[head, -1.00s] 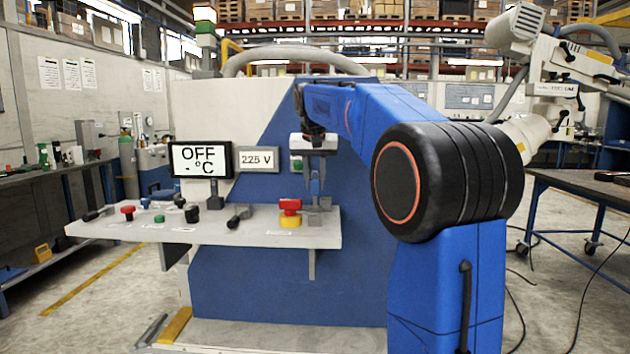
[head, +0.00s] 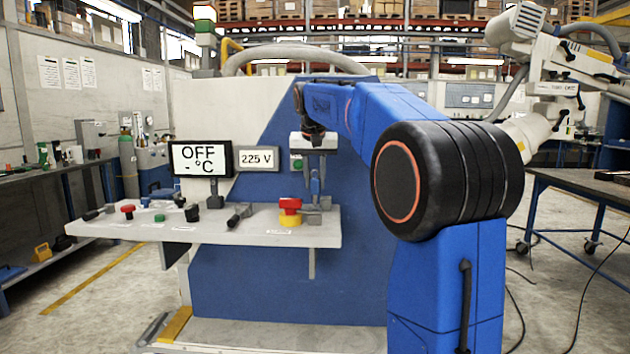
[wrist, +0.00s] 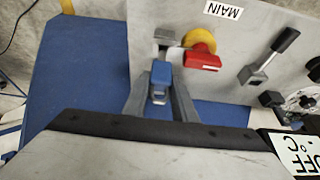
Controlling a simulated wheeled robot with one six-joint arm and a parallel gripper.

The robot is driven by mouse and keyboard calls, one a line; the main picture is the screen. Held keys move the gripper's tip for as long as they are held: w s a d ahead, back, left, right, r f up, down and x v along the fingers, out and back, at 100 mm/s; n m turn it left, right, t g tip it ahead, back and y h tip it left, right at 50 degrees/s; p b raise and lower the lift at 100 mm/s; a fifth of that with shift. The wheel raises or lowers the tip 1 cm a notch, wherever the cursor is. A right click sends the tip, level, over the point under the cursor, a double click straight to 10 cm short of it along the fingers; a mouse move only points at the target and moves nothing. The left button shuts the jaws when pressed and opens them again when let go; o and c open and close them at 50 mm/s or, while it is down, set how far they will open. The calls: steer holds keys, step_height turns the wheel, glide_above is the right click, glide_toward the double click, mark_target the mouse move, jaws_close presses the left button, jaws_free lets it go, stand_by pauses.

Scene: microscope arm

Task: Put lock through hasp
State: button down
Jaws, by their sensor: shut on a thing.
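My gripper (head: 315,190) points down over the right end of the control shelf, beside the red switch. In the wrist view my gripper (wrist: 162,82) is shut on a small lock (wrist: 161,72) with a blue body and a bright metal part. The lock also shows as a blue patch between the fingers in the head view (head: 316,186). A grey metal hasp (wrist: 165,37) lies just beyond the lock, beside the red and yellow switch. The hasp is small and partly hidden in the head view (head: 325,203). I cannot tell whether the lock touches it.
The red switch (head: 290,204) on its yellow base stands close left of my gripper. A black-handled lever (head: 238,216) and several knobs stand further left on the shelf (head: 130,232). The OFF display (head: 201,159) and the 225 V display (head: 258,158) rise behind.

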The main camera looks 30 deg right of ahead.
mark_target(315, 194)
steer(key=shift+f, duration=2.45)
steer(key=c, duration=1.4)
jaws_free()
steer(key=shift+o, duration=0.2)
steer(key=shift+r, duration=0.1)
steer(key=v, duration=1.7)
steer(key=shift+r, duration=0.1)
steer(key=s+a+f+n+y, duration=0.1)
steer(key=s+a+f, duration=0.4)
steer(key=s+f, duration=0.6)
steer(key=s+a+f+n, duration=0.3)
steer(key=s+a+f, duration=0.1)
steer(key=s+f, duration=0.8)
steer(key=s+a+f+n+t+y, duration=0.1)
steer(key=s+a+f, duration=0.4)
steer(key=s+f, duration=0.6)
step_height(315, 194, down, 5)
steer(key=shift+s+a+f+n+y, duration=0.15)
steer(key=shift+a+n+y, duration=0.2)
steer(key=shift+n, duration=0.55)
